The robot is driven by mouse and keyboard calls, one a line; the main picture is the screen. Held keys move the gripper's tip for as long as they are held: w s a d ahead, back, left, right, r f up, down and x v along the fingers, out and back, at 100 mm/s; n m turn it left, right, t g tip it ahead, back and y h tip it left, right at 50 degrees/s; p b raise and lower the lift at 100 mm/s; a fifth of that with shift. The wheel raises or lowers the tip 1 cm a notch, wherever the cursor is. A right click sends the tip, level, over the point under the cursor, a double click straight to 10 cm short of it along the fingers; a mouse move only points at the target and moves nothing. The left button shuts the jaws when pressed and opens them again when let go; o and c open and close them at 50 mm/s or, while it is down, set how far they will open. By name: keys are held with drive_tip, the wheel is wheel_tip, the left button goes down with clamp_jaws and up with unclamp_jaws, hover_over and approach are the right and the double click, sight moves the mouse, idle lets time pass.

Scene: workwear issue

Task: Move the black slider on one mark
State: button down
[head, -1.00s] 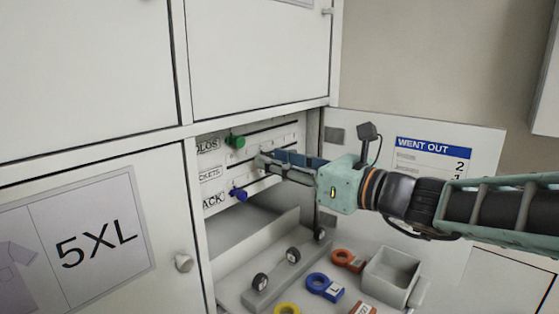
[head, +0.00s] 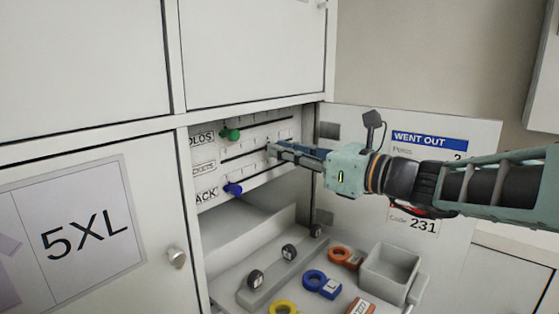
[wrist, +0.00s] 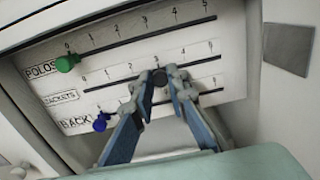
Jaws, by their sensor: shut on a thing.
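My gripper (wrist: 160,78) is shut on the black slider (wrist: 159,76), which sits on the middle slot, the jackets row. In the wrist view the slider is a dark round knob between the fingertips, near the middle of that row's scale, about the 3 mark; the fingers partly hide it. In the head view my gripper (head: 271,150) reaches the panel from the right, and the slider is hidden there. The slotted panel (wrist: 215,80) carries a green slider (wrist: 65,63) at the 0 end of the polos row and a blue slider (wrist: 100,122) at the left of the bottom row.
Below the panel is a tray with a blue ring (head: 320,283), an orange ring (head: 345,256), a yellow ring (head: 283,307) and a grey bin (head: 388,272). A sheet headed "WENT OUT" (head: 428,140) is on the open door behind my arm.

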drive_tip(key=c, duration=1.9)
unclamp_jaws()
drive_tip(key=shift+s+d, duration=0.1)
drive_tip(key=v, duration=1.1)
drive_tip(key=shift+s+d, duration=0.3)
